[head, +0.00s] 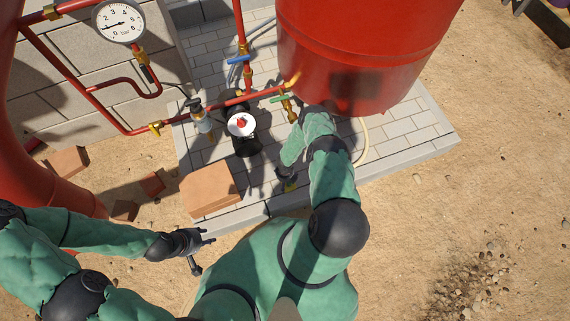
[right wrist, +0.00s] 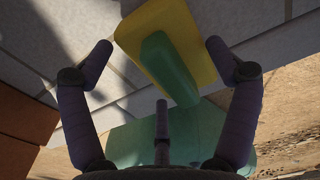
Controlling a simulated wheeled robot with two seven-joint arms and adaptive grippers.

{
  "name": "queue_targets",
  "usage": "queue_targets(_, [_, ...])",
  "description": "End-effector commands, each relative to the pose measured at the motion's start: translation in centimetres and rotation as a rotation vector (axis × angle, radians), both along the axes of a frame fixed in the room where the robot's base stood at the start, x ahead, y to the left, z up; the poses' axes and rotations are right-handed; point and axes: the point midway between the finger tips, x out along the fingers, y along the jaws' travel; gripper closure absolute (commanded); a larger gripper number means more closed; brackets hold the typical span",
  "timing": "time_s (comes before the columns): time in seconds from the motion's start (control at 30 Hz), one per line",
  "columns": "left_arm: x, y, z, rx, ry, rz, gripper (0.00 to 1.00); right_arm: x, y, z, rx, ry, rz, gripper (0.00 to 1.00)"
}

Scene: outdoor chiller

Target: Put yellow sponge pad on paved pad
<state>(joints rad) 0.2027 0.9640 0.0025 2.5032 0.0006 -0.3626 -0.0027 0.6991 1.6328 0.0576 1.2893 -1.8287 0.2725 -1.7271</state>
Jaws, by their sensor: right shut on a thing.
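The yellow sponge pad (right wrist: 172,40) has a green raised block on it. It lies between the fingertips of my right gripper (right wrist: 160,58), which is shut on it. In the head view my right gripper (head: 286,178) is low over the paved pad (head: 405,128), and only a small bit of the sponge shows beside it. I cannot tell whether the sponge touches the paving. My left gripper (head: 204,250) is open and empty, over the sand just off the front edge of the paving.
A terracotta block (head: 210,190) sits on the paving's left front corner. A red tank (head: 365,45) stands at the back. Red pipes with valves and a black pump (head: 244,141) are close to my right arm. Sand lies open to the right.

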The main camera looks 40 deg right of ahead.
Motion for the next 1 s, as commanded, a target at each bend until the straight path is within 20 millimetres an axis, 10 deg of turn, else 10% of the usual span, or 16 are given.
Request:
queue_targets(0.17, [0.0, 0.0, 0.1, 0.000, 0.000, 0.000, 0.60, 0.0, 0.0, 0.0, 0.000, 0.000, 0.000, 0.47])
queue_targets(0.2, [0.0, 0.0, 0.1, 0.000, 0.000, 0.000, 0.60, 0.0, 0.0, -0.1, 0.000, 0.000, 0.000, 0.09])
queue_targets(0.23, [0.0, 0.0, 0.1, 0.000, 0.000, 0.000, 0.60, 0.0, 0.0, -0.1, 0.000, 0.000, 0.001, 0.00])
queue_targets(0.67, [0.0, 0.0, 0.1, 0.000, 0.000, 0.000, 0.60, 0.0, -0.1, 0.1, 0.000, -0.001, 0.000, 0.00])
queue_targets(1.0, [0.0, 0.0, 3.3, 0.000, 0.000, 0.000, 0.60, 0.1, -0.1, 5.6, -0.002, -0.002, 0.001, 0.00])
